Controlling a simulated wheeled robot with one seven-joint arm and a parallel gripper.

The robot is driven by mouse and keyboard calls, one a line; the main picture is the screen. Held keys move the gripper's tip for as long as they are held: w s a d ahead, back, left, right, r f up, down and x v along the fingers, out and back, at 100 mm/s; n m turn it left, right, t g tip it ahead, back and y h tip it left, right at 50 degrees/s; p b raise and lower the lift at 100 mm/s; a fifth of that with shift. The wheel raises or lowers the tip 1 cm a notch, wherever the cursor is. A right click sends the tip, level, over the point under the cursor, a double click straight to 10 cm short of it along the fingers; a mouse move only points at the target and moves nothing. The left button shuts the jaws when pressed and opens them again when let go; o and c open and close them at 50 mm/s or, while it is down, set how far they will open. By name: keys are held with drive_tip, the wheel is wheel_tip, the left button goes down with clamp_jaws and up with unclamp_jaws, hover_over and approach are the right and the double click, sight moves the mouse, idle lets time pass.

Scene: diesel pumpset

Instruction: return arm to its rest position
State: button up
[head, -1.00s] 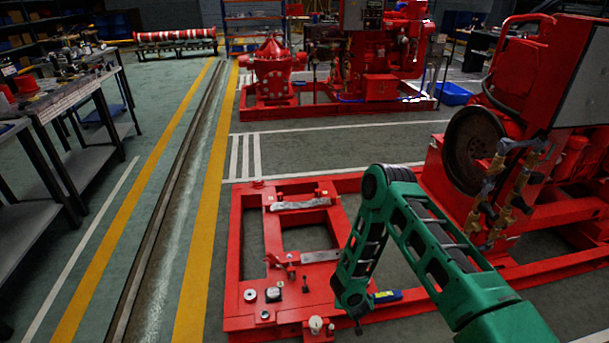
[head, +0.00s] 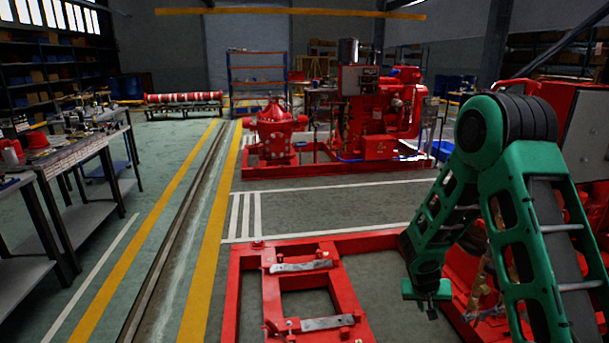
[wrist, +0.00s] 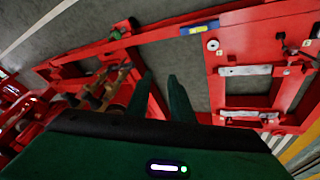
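My green arm (head: 530,220) rises in the right of the head view, its elbow high and its forearm pointing down. The base frame also shows in the wrist view (wrist: 255,50), beyond the fingers and to the right.
A red engine unit (head: 590,130) stands behind my arm, partly hidden. A red pumpset (head: 375,120) stands farther back. A workbench (head: 75,155) is at left, with open floor (head: 320,210) in the middle.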

drive_tip(key=s+d+r+m+g, duration=0.1)
drive_tip(key=s+d+r, duration=0.3)
drive_tip(key=s+r, duration=0.5)
drive_tip(key=s+d+r+m+g, duration=0.1)
drive_tip(key=s+d+r+g, duration=0.15)
drive_tip(key=s+r, duration=0.65)
drive_tip(key=s+a+r+y, duration=0.1)
drive_tip(key=s+r, duration=0.1)
drive_tip(key=s, duration=0.4)
drive_tip(key=s+a+r+y, duration=0.1)
drive_tip(key=s+r+y, duration=0.1)
drive_tip(key=s, duration=0.5)
drive_tip(key=s+a+r+m+y, duration=0.1)
drive_tip(key=s+r, duration=0.3)
drive_tip(key=s, duration=0.3)
drive_tip(key=shift+s+a+r, duration=0.15)
drive_tip(key=shift+s+r, duration=0.1)
drive_tip(key=shift+g, duration=0.25)
drive_tip(key=shift+w+f, duration=0.25)
drive_tip(key=shift+w, duration=0.4)
